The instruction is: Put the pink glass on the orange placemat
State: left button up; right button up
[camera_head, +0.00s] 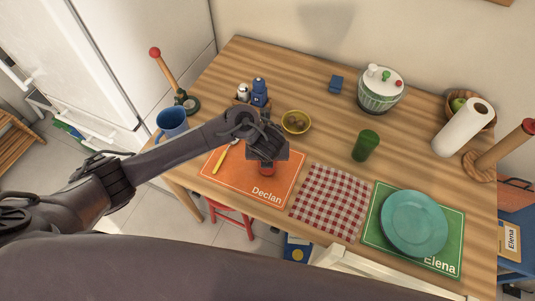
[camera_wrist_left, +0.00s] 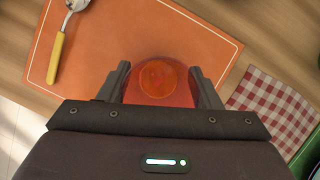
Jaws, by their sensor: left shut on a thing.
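The pink glass (camera_wrist_left: 158,80) looks see-through and reddish over the orange; in the wrist view it stands between the two fingers of my left gripper (camera_wrist_left: 165,88), which is shut on it. In the head view, my left gripper (camera_head: 267,160) points down over the orange placemat and hides most of the glass; a red bit of it (camera_head: 267,170) shows below the fingers. The orange placemat (camera_head: 238,176), marked "Declan", lies at the table's front left and also fills much of the wrist view (camera_wrist_left: 95,75). I cannot tell whether the glass touches the placemat. My right gripper is not in view.
A yellow-handled spoon (camera_head: 222,158) lies on the placemat's left part. A blue mug (camera_head: 172,122) stands to the left, a yellow bowl (camera_head: 296,122) behind. A checked cloth (camera_head: 330,199), a green placemat (camera_head: 451,258) with a teal plate (camera_head: 414,223), and a green glass (camera_head: 366,146) are to the right.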

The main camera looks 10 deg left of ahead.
pick_arm(q)
jog(key=shift+f, duration=0.2)
jog(key=o, duration=1.1)
jog(key=shift+r, duration=0.1)
jog(key=p+v, duration=0.7)
jog(key=v, duration=0.5)
jog(key=shift+r+p, duration=0.15)
jog(key=shift+p, duration=0.25)
